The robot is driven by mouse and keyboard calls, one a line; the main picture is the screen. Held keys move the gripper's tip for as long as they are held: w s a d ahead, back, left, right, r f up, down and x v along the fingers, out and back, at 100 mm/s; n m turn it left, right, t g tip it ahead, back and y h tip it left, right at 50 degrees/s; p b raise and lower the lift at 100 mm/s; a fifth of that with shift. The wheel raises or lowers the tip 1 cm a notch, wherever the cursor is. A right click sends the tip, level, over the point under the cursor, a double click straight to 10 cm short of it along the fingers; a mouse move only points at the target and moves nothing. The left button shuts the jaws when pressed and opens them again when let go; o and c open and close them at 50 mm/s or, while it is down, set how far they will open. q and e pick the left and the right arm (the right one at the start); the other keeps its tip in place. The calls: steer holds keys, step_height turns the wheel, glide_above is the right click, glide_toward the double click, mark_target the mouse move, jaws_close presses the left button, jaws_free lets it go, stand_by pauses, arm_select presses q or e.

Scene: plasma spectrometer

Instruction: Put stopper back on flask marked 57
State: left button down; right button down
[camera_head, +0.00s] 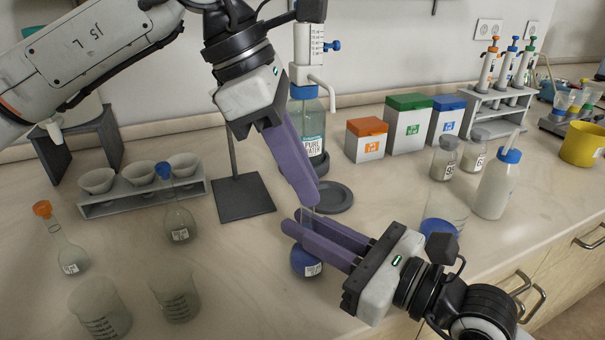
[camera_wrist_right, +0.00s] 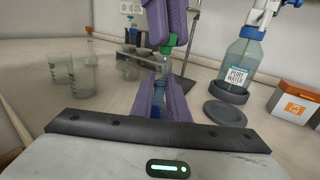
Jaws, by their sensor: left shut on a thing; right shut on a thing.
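A round flask (camera_head: 303,262) with blue liquid and a white label is in my right gripper (camera_head: 303,228); the label is too small to read. The purple right fingers are shut on its neck. My left gripper (camera_head: 308,196) comes down from above, shut, with its fingertips just over the flask's neck. In the right wrist view a green stopper (camera_wrist_right: 166,50) shows between the left fingers (camera_wrist_right: 164,32), right above the blue-tinted flask neck (camera_wrist_right: 158,84). The stopper is hidden in the head view. I cannot tell whether it touches the neck.
Flasks with an orange stopper (camera_head: 42,209) and a blue stopper (camera_head: 163,170) stand at left, near empty beakers (camera_head: 175,292). A stand base (camera_head: 244,198), a pure water bottle (camera_head: 307,130) and a grey disc (camera_head: 336,197) lie behind. A beaker (camera_head: 446,212) and wash bottle (camera_head: 495,187) stand right.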

arm_select(q)
steer(key=shift+f, duration=0.5)
steer(key=shift+s+f, duration=0.1)
steer(key=shift+f, duration=0.3)
arm_select(e)
steer(key=shift+s+a+r, duration=0.1)
stand_by(0.4)
arm_select(q)
steer(key=c, duration=2)
jaws_free()
steer(key=shift+s+d, duration=0.1)
arm_select(e)
steer(key=shift+r, duration=0.1)
arm_select(q)
steer(key=v, duration=0.4)
steer(key=shift+r, duration=0.2)
steer(key=shift+w, duration=0.2)
steer(key=shift+c, duration=1.3)
arm_select(e)
steer(key=shift+f, duration=0.2)
